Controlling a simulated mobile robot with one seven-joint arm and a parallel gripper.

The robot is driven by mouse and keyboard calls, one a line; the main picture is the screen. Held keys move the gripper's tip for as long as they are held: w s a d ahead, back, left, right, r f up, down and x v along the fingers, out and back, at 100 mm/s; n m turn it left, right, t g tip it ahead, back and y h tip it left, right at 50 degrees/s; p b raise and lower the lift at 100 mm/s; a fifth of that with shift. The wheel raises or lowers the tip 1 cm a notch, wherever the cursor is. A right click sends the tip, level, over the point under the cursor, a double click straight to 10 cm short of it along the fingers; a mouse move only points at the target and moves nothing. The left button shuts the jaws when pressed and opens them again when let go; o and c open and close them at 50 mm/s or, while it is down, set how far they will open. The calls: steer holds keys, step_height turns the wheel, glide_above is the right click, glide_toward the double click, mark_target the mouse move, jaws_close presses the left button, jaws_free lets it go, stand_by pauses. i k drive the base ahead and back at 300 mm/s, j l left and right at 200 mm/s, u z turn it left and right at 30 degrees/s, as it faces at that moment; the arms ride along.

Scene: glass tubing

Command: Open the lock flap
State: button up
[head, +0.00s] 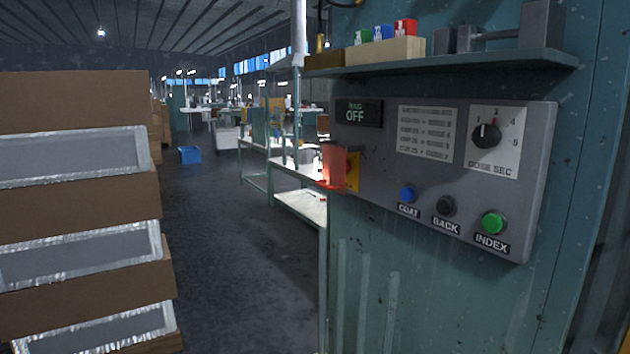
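No part that I can surely tell as the lock flap shows in the head view. A red, partly see-through piece (333,167) stands out at the left edge of the grey control panel (380,172), with a yellow plate (352,172) beside it. I cannot tell whether this red piece is a flap or a cover. The panel has a display reading OFF (357,114), a black dial (487,135) marked DOSE SEC, and blue COAT (407,193), black BACK (446,205) and green INDEX (493,222) buttons. My gripper is not in view.
A shelf (450,62) above the panel holds small red, green and blue items in a block. Stacked brown boxes (75,205) stand close on the left. Between them and the teal machine (425,290) is open floor (235,270). Benches (300,205) and a blue bin (190,155) lie beyond.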

mark_target(333, 159)
steer(key=i+j+z, duration=0.1)
steer(key=i+j, duration=0.75)
steer(key=i+j+z, duration=0.15)
steer(key=i+j, duration=0.25)
steer(key=j, duration=0.2)
